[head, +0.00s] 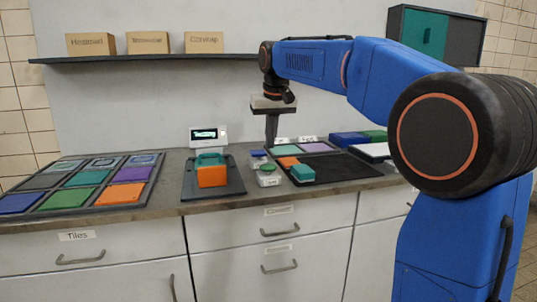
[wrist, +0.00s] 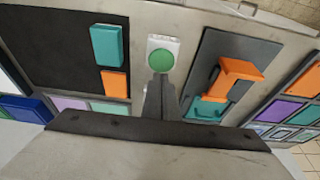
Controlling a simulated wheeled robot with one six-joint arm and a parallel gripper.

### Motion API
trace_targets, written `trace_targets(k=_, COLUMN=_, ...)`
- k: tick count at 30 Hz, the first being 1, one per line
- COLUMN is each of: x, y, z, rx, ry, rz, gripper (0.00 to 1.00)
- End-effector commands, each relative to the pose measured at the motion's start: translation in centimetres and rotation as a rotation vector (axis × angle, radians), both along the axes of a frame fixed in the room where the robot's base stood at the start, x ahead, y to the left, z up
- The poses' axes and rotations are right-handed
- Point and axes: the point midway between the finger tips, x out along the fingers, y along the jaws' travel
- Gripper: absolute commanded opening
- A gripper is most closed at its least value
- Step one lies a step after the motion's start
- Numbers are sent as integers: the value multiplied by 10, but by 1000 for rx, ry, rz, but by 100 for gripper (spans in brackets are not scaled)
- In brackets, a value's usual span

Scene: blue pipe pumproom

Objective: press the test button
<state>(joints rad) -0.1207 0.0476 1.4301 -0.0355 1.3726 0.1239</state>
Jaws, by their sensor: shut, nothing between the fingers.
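Two small white boxes with round tops stand on the counter in the middle of the head view. The nearer has a green button (head: 267,168); the one behind has a blue button (head: 258,154). I cannot read which is the test button. In the wrist view the green button (wrist: 160,61) shows clearly on its white box; the blue one is hidden. My gripper (head: 271,144) is shut and empty, pointing down, above and behind the green button in the head view. In the wrist view its fingertips (wrist: 159,80) appear just below the green button, apparently not touching it.
Left of the buttons, a dark plate (head: 237,189) holds an orange and teal piece, with a small display (head: 208,135) behind. A dark tray (head: 345,168) with colored tiles lies to the right. A tile rack (head: 150,183) is far left. A shelf (head: 150,58) with boxes hangs above.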

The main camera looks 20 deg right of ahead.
Motion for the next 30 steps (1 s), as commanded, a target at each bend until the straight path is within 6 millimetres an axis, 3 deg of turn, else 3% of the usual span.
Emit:
trace_targets(k=6, x=-10, y=0, z=36, rx=0, ry=-2, rz=0, gripper=0)
trace_targets(k=12, x=-15, y=0, z=53, rx=0, ry=-1, rz=0, gripper=0)
trace_targets(k=30, x=-16, y=0, z=56, rx=0, ry=0, rz=0, gripper=0)
